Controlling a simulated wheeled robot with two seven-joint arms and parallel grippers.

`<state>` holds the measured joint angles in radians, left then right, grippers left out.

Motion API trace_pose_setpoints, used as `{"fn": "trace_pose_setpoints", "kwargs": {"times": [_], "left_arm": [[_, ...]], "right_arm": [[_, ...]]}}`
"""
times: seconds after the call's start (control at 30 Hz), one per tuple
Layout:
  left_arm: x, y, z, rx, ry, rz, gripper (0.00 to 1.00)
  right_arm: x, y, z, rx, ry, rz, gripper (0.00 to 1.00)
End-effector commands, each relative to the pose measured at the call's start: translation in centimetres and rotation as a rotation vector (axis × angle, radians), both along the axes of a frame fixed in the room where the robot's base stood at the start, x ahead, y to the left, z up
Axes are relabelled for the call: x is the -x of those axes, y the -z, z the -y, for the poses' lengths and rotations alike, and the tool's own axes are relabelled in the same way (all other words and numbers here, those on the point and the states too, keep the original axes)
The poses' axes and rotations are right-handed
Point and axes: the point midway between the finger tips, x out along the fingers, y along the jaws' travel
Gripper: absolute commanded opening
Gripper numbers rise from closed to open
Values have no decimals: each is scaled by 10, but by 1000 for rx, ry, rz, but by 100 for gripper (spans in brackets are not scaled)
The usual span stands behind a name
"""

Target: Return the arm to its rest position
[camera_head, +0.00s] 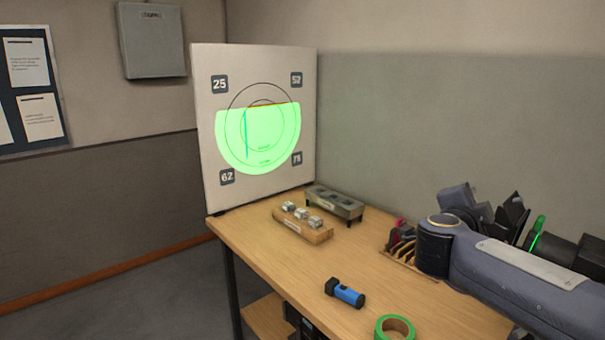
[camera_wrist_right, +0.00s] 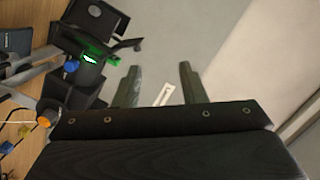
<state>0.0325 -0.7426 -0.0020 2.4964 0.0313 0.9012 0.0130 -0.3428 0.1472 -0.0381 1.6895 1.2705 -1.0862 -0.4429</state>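My right arm (camera_head: 510,265) reaches in from the right edge in the head view, over the right part of the wooden table. My right gripper (camera_wrist_right: 161,88) shows in the right wrist view with its two fingers apart and nothing between them. Behind the fingers is a plain light surface with a small pale strip. I cannot clearly make out this gripper in the head view. My left gripper is in neither view.
The table (camera_head: 290,262) holds a block with small fader caps (camera_head: 302,216), a slotted stand (camera_head: 335,203), a blue flashlight (camera_head: 345,292) and green tape (camera_head: 394,328). A white target board (camera_head: 210,160) shows green light. A dark lamp (camera_wrist_right: 90,60) glows green near my right gripper.

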Motion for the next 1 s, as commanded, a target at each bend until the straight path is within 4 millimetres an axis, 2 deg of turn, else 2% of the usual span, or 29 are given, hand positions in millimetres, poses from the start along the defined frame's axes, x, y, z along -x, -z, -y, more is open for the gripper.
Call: {"fn": "trace_pose_setpoints", "kwargs": {"times": [0.17,0.27,0.37,0.47,0.53,0.63,0.8,0.9,1.0], "left_arm": [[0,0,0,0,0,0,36],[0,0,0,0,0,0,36],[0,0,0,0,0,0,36],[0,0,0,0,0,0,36],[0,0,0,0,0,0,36],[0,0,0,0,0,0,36],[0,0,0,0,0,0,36],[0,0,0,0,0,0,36],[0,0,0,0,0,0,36]], "right_arm": [[6,-13,-6,51,-195,54,38],[15,-17,-18,92,-343,67,38],[34,-11,-39,144,-539,50,38],[71,16,-69,203,-777,-38,38],[106,48,-91,235,-938,-146,38],[158,102,-112,259,-1116,-335,38],[241,184,-122,248,-1284,-663,38],[277,216,-120,230,-1325,-815,38],[301,235,-117,212,-1344,-914,38]]}}
